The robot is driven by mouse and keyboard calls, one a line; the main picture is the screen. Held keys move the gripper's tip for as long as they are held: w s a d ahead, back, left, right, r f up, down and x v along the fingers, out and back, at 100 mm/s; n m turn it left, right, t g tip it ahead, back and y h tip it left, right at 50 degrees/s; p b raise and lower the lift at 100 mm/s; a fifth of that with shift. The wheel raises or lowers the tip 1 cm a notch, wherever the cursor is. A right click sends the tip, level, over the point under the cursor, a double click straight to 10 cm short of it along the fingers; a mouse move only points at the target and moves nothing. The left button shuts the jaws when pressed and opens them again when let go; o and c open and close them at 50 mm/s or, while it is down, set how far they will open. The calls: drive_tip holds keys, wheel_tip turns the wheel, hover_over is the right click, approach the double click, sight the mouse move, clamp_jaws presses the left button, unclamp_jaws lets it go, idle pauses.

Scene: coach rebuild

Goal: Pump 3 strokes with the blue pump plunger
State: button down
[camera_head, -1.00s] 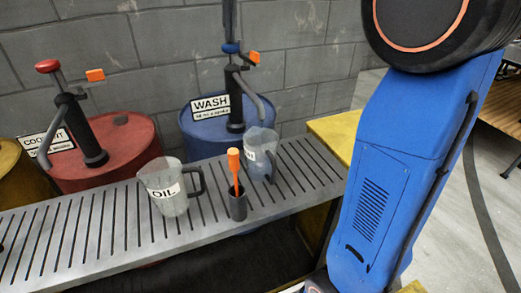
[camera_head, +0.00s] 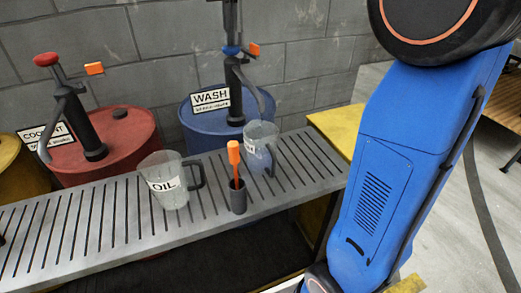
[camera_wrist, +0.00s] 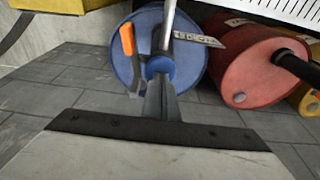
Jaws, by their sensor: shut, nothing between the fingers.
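The blue pump plunger knob (camera_head: 231,50) tops the dark pump (camera_head: 235,85) on the blue drum (camera_head: 199,126) with the WASH sign. The knob sits close above the pump body, with little rod showing. My gripper (camera_head: 231,38) comes down from above with its fingers shut, its tip at or just above the knob. In the wrist view the shut gripper (camera_wrist: 160,88) points at the blue knob (camera_wrist: 160,68), partly covering it. Whether it touches cannot be told for sure. An orange tab (camera_head: 254,49) sits beside the knob.
A red-knobbed pump (camera_head: 75,110) stands on the red COOLANT drum (camera_head: 125,148).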

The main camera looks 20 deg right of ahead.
idle(0.3)
drive_tip(key=shift+r, duration=3.15)
wheel_tip(320, 180, up, 6)
drive_tip(key=s+d+f+t, duration=0.1)
drive_tip(key=s+d+f, duration=0.1)
drive_tip(key=s+f, duration=0.9)
drive_tip(key=s+d+f, duration=0.2)
drive_tip(key=s+f, duration=1)
drive_tip(key=f, duration=0.1)
drive_tip(key=s+d+f+t, duration=0.1)
drive_tip(key=s+d+f, duration=0.2)
drive_tip(key=s+f, duration=0.8)
drive_tip(key=shift+s+f+t, duration=0.15)
drive_tip(key=shift+s+f, duration=0.05)
drive_tip(key=shift+f, duration=0.35)
drive_tip(key=shift+s+f+t, duration=0.15)
drive_tip(key=shift+f, duration=0.4)
